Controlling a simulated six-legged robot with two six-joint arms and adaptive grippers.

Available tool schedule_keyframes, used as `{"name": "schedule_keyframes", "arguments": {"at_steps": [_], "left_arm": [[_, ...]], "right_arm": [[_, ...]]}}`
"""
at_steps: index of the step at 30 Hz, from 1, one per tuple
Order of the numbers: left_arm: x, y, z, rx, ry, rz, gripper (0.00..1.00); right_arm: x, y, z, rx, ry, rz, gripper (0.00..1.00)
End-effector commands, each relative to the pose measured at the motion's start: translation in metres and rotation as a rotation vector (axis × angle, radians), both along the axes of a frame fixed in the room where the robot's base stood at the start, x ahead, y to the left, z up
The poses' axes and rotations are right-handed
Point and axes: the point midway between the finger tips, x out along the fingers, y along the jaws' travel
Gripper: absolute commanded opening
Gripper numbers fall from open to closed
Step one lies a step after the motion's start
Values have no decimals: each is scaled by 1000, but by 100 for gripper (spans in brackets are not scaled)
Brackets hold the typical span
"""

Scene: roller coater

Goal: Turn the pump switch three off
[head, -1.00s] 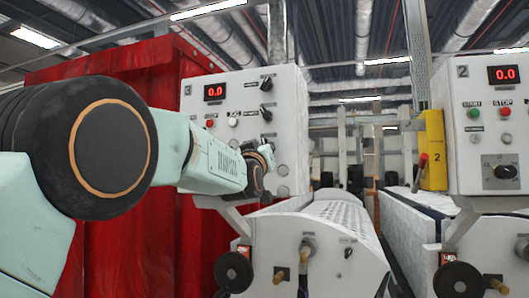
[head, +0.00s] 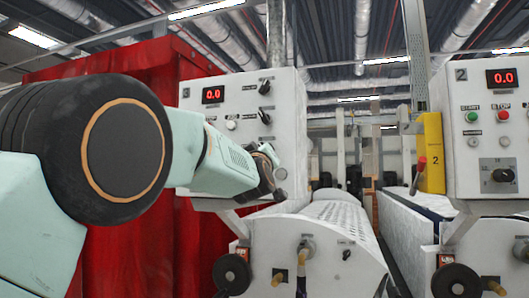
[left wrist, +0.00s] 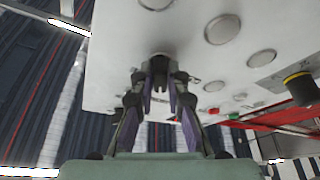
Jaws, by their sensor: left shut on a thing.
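The white control panel marked 3 (head: 240,95) stands behind my left arm. Two black rotary switches show on its right side, an upper one (head: 265,87) and a lower one (head: 265,117). My left gripper (head: 270,168) is at the panel's lower right part and covers some of its face. In the left wrist view, the gripper's fingers (left wrist: 160,88) are shut on a small dark switch (left wrist: 158,62) on the white panel face. The switch's exact angle is hidden between the fingertips. My right gripper is in neither view.
Panel 2 (head: 468,130) stands at the right, with a yellow post (head: 432,150) beside it. Coater rollers (head: 335,215) lie below. Round grey caps (left wrist: 222,28) and a black-yellow knob (left wrist: 301,88) are near the fingers.

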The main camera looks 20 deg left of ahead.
Motion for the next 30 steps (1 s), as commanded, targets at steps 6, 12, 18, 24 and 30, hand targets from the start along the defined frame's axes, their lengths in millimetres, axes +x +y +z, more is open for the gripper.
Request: {"name": "schedule_keyframes", "arguments": {"at_steps": [6,12,18,24,30], "left_arm": [[-3,2,10,-2,-20,2,24],[-1,1,6,-1,-12,2,37],[-1,1,4,0,-8,1,37],[-8,-1,1,1,-7,1,37],[-28,-5,-6,2,-6,1,37]], "right_arm": [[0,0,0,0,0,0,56],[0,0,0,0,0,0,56],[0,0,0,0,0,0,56],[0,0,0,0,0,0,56],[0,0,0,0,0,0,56]]}}
